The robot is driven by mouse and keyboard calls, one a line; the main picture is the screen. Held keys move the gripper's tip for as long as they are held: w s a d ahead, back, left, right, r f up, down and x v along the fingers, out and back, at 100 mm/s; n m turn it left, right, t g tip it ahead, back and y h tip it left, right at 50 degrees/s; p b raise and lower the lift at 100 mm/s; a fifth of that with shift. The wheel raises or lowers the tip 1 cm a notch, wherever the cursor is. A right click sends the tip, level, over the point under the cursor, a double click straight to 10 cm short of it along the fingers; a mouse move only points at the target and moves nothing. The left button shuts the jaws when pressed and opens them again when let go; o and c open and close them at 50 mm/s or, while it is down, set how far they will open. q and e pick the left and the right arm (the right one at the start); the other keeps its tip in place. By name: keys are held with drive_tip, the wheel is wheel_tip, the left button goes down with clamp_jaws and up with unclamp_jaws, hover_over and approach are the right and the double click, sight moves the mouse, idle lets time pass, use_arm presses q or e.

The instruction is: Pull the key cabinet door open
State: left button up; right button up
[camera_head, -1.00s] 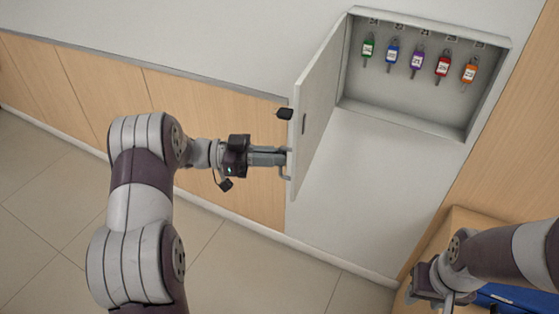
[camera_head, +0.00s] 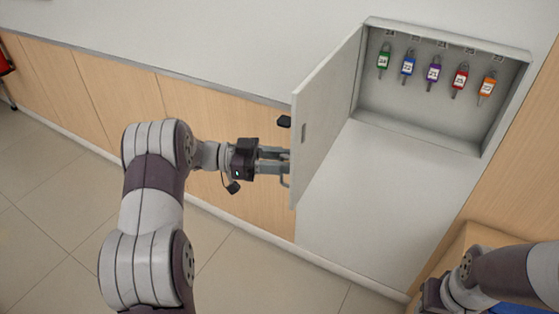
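The key cabinet (camera_head: 440,128) is on the wall at the upper right, and its inside shows. Its grey door (camera_head: 325,125) is hinged on the left side and stands swung well out from the wall. My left gripper (camera_head: 284,162) is at the outer face of the door, by the handle (camera_head: 286,175). The fingers' tips are partly hidden at the door's edge, so their grip is unclear. My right gripper (camera_head: 432,297) is at the lower right, partly cut off by the frame.
A wooden cabinet (camera_head: 470,240) with a blue item (camera_head: 510,308) stands at the lower right, near my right arm. Wood panelling (camera_head: 225,125) runs along the wall. The tiled floor (camera_head: 50,200) at the left is clear. Something red (camera_head: 5,62) shows at the left edge.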

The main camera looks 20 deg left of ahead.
use_arm(q)
drive_tip(key=b+v, duration=0.4)
drive_tip(key=v, duration=0.9)
drive_tip(key=shift+s, duration=0.25)
